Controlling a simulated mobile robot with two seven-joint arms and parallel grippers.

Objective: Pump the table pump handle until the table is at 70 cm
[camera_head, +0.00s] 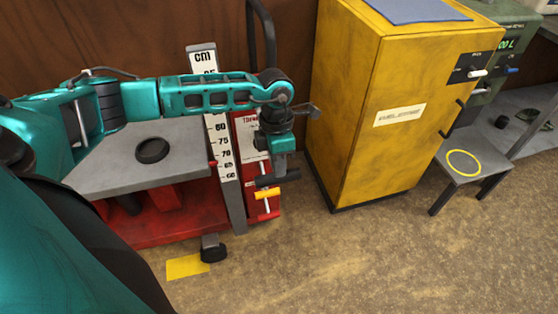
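The lift table has a grey top (112,172) and a red base at the left. A white cm scale (222,148) stands at its right edge. A red panel (243,133) stands right of the scale, partly hidden by my arm. Low in front of it is a yellow handle (265,193) on a metal rod. My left gripper (276,178) points down just above the yellow handle; I cannot tell whether they touch or how far its fingers are apart. My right gripper is out of view.
A black foot pedal (213,250) sticks out by a yellow floor mark (187,266). A dark ring (152,151) lies on the table top. A tall yellow cabinet (375,105) stands to the right. A small stool (462,163) stands beyond it. The front floor is clear.

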